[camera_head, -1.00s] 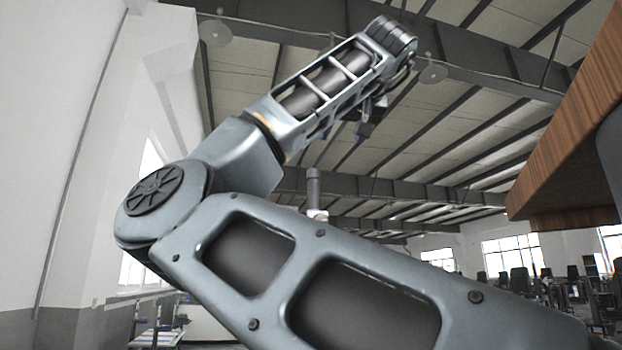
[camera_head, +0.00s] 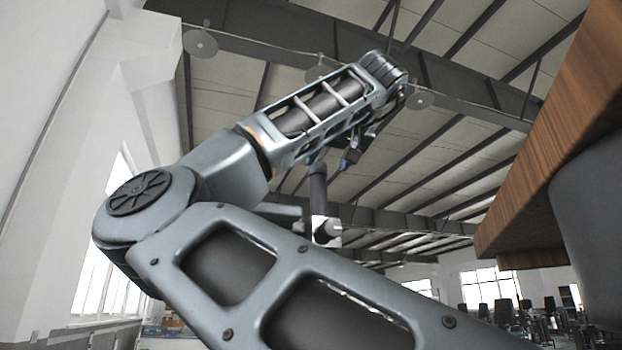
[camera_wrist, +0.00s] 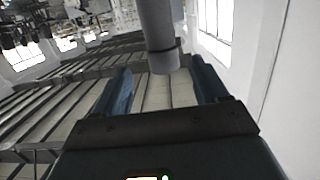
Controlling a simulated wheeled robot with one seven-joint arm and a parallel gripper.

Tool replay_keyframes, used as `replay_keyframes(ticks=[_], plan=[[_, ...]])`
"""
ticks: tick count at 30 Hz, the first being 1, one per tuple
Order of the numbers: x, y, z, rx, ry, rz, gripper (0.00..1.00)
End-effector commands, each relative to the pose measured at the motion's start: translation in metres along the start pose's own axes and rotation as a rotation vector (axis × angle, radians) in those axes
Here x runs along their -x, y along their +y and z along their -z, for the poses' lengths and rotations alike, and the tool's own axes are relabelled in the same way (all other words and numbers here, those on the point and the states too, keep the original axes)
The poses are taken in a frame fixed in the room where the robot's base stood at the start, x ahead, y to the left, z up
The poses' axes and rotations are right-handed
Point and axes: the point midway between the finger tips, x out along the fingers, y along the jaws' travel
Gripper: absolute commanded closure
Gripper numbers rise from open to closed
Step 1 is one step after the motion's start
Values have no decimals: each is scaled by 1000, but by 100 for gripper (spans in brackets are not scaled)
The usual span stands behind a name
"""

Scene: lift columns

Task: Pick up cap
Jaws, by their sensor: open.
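No cap can be clearly made out in either view. My gripper (camera_head: 328,162) hangs below the raised forearm in the head view, partly hidden by it. In the wrist view, my gripper (camera_wrist: 160,76) has its two blue fingers apart. A grey cylinder (camera_wrist: 160,30) comes down from the top edge there, its end lying between the fingers in the picture. I cannot tell whether it touches them. In the head view, a dark upright cylinder (camera_head: 318,192) with a white part low down stands just under the fingertips, partly behind my arm. It may be the same thing.
A wooden slab (camera_head: 560,140) overhangs at the right, above a dark grey rounded body (camera_head: 590,230). A white wall (camera_head: 50,90) with windows stands at the left. Chairs (camera_head: 520,315) are far off at the lower right. Open air lies between arm and slab.

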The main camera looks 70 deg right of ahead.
Motion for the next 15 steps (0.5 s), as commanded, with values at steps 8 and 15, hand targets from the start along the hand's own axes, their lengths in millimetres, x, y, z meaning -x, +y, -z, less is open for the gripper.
replay_keyframes(ticks=[8,15], plan=[[-26,-1,3,1,-2,1,27],[-56,-6,11,1,-3,2,27]])
